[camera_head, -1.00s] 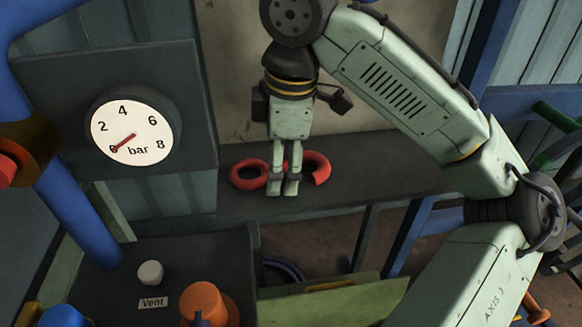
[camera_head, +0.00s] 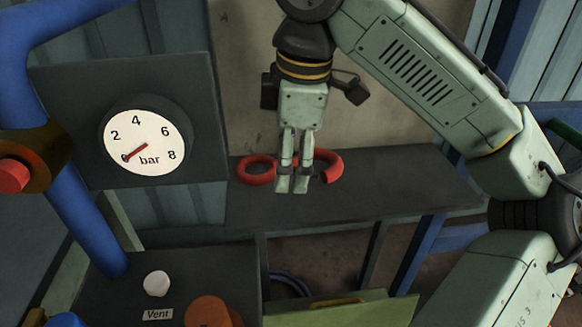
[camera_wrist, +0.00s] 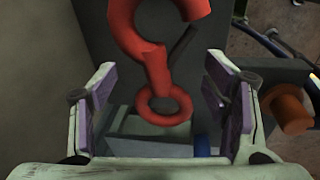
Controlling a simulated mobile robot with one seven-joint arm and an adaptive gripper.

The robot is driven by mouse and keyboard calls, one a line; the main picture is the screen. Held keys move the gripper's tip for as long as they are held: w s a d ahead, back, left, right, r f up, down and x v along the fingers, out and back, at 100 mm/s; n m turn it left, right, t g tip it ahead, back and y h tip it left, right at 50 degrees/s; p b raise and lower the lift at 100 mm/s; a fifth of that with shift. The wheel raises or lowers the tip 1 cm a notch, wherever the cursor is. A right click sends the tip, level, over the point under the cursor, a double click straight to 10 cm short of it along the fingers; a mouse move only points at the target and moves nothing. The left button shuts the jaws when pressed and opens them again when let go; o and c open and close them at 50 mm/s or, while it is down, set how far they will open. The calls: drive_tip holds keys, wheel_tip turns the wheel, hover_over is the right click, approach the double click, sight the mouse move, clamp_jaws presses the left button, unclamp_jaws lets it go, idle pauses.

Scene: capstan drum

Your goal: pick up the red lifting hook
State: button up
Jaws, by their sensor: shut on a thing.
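The red lifting hook (camera_head: 328,168) is in my gripper (camera_head: 292,188), just above the dark shelf (camera_head: 385,180). In the head view its ring end shows left of the fingers and its curved end right of them; the fingers hide its middle. In the wrist view the hook (camera_wrist: 157,75) lies between the two purple-padded fingers of my gripper (camera_wrist: 160,90), curve at the top and ring toward the bottom. The contact with the pads is not clear in that view.
A pressure gauge (camera_head: 143,142) on a dark panel and a blue pipe (camera_head: 75,205) stand at the left. A lower box carries a white knob (camera_head: 157,283) and an orange knob (camera_head: 208,312). The shelf's right part is clear.

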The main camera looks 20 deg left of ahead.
drive_tip(key=s+d+r+b, duration=0.1)
drive_tip(key=s+b, duration=0.1)
drive_tip(key=s, duration=1.3)
drive_tip(key=shift+s+d+b, duration=0.25)
drive_tip(key=shift+d+b, duration=0.05)
drive_tip(key=shift+d, duration=0.1)
drive_tip(key=shift+r, duration=0.1)
